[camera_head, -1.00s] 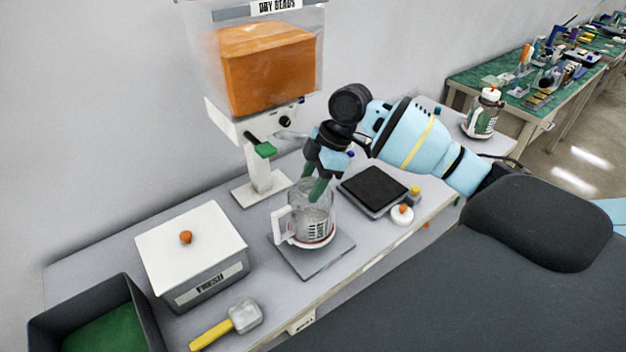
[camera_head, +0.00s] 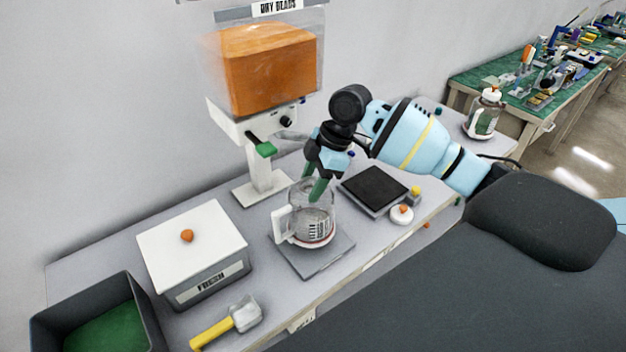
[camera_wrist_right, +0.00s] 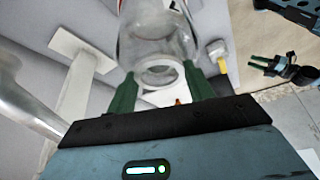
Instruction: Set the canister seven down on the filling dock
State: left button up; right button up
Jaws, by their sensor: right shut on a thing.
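A clear canister (camera_head: 313,222) with a white handle, a printed label and a red-and-white base band stands upright over the grey square plate (camera_head: 322,262) on the bench. Whether its base touches the plate is hard to tell. My right gripper (camera_head: 319,187) reaches down from above with green fingers on the canister's rim. In the right wrist view the fingers (camera_wrist_right: 162,92) sit either side of the open mouth of the canister (camera_wrist_right: 155,40), which looks empty. The number on the canister is not readable.
A dispenser with orange beads (camera_head: 268,70) stands behind the plate. A black-topped scale (camera_head: 375,188) and a white lid (camera_head: 402,214) lie to the right. A white-lidded box (camera_head: 195,245), a scoop (camera_head: 228,322) and a dark bin (camera_head: 100,315) are left. Another canister (camera_head: 484,115) stands far right.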

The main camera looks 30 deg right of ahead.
pick_arm(q)
jog(key=shift+s+f, duration=0.3)
jog(key=shift+f, duration=0.05)
pick_arm(e)
jog(key=shift+f, duration=1.45)
jog(key=o, duration=1.5)
jog(key=shift+c, duration=0.2)
pick_arm(q)
jog(key=shift+s+f, duration=0.1)
pick_arm(e)
jog(key=shift+v, duration=3.95)
jog(key=shift+a, duration=0.1)
